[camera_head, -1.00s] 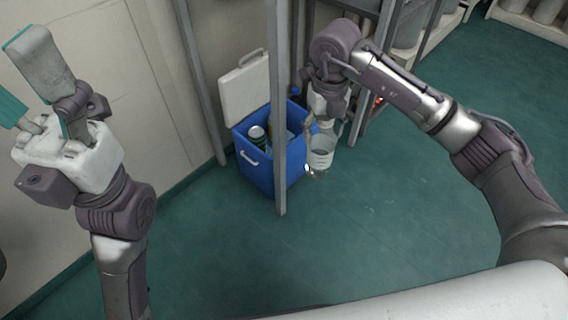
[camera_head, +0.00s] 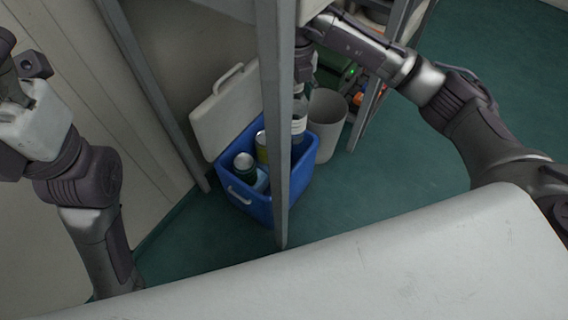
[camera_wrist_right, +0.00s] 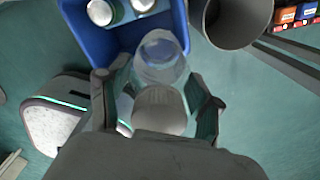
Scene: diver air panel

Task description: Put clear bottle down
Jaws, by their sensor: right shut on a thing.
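The clear bottle (camera_wrist_right: 160,62) is held between the fingers of my right gripper (camera_wrist_right: 160,95) in the right wrist view. In the head view the bottle (camera_head: 299,122) hangs at the right part of the blue cooler (camera_head: 244,196), partly behind a grey post. The cooler's blue wall also shows in the right wrist view (camera_wrist_right: 97,45). I cannot tell whether the bottle touches the cooler's floor. The right fingertips are mostly hidden in the head view. My left gripper (camera_head: 12,110) is partly cut off at the left edge, with its fingertips out of frame.
Cans (camera_head: 244,162) stand in the left part of the cooler. Its white lid (camera_head: 222,112) is open at the back. A grey post (camera_head: 276,150) stands in front. A grey bin (camera_head: 328,118) stands just right of the cooler. Green floor (camera_head: 400,170) is clear to the right.

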